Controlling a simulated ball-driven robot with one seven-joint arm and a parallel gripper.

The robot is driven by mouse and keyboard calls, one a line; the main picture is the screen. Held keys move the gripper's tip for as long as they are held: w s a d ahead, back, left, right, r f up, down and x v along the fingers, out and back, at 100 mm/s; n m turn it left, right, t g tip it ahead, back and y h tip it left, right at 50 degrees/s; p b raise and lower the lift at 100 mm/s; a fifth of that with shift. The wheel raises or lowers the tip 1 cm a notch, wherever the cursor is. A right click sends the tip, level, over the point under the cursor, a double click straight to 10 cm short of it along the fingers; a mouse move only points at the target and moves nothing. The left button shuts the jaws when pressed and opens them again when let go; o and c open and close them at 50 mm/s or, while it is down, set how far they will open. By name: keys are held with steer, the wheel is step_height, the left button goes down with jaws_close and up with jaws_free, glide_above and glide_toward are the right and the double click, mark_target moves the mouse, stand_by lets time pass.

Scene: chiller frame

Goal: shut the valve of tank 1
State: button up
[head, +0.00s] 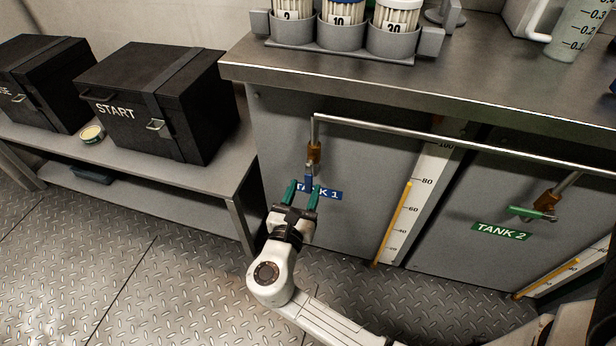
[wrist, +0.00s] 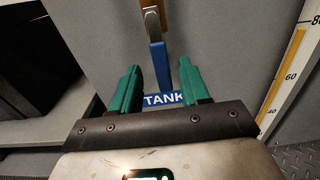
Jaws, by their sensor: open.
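The valve of tank 1 has a brass body (head: 314,152) and a blue lever (head: 309,177) hanging down from it, in line with the pipe. The blue TANK 1 label (head: 332,195) is on the grey panel below and partly hidden by my gripper. My gripper (head: 304,188) is open, its two green fingers pointing at the lever. In the wrist view the blue lever (wrist: 158,64) shows between and just beyond the fingertips (wrist: 160,68), under the brass body (wrist: 152,20). I cannot tell whether the fingers flank the lever in depth.
A metal pipe (head: 440,137) runs right to the tank 2 valve, with its green lever (head: 530,213) roughly level. A level gauge (head: 408,195) stands right of tank 1. The counter edge (head: 420,100) overhangs above. A bench with black cases (head: 160,95) stands left.

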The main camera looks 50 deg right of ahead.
mark_target(308, 184)
steer(key=shift+b+x, duration=0.65)
steer(key=shift+x, duration=2.1)
steer(key=shift+s, duration=0.1)
steer(key=shift+c, duration=0.2)
jaws_close()
